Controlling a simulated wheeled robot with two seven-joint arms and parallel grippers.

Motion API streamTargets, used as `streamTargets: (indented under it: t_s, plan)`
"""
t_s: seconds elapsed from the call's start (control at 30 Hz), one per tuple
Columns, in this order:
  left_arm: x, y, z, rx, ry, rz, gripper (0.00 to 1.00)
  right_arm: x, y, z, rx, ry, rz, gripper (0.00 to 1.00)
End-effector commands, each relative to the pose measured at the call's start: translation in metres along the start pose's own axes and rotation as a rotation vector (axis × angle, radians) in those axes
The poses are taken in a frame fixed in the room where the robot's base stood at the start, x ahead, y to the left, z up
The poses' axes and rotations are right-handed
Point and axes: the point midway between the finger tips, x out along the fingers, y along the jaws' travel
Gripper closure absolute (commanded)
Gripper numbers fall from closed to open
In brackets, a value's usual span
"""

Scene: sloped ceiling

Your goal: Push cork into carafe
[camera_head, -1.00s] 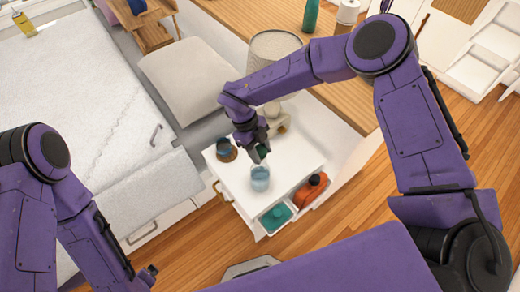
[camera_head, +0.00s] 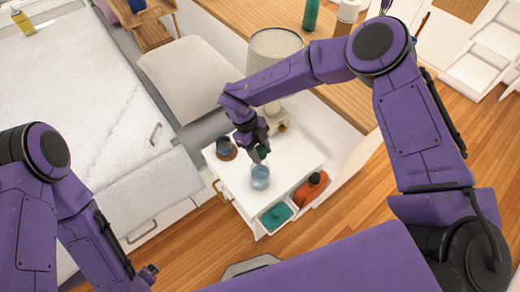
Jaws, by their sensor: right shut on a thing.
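The carafe (camera_head: 260,179), a pale blue glass vessel, stands upright on the white nightstand top near its front edge. My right gripper (camera_head: 261,149) is just above and behind it, pointing down, shut on a small dark green piece (camera_head: 263,154) that I take for the cork. The green piece is mostly hidden by the fingers. It looks close over the carafe's mouth; I cannot tell whether they touch. My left gripper (camera_head: 149,269) is low at the left, far from the nightstand, small and partly hidden, so its opening is unclear.
A dark blue cup (camera_head: 223,146) on a round wooden coaster stands left of the gripper. A lamp (camera_head: 274,47) is behind my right arm. Open front bins hold an orange bottle (camera_head: 310,190) and a teal item (camera_head: 277,215). The bed (camera_head: 75,110) lies left.

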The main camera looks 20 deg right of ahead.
Motion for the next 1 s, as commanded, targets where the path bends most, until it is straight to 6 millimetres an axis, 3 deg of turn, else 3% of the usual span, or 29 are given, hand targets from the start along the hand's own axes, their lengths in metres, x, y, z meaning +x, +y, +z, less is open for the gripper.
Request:
streamTargets:
  t_s: [1.0]
  plan:
    - [0.0051, 0.0004, 0.0021, 0.0, 0.0, 0.0, 0.0, 0.0091, -0.0002, 0.0044, 0.001, -0.001, 0.0, 0.86]
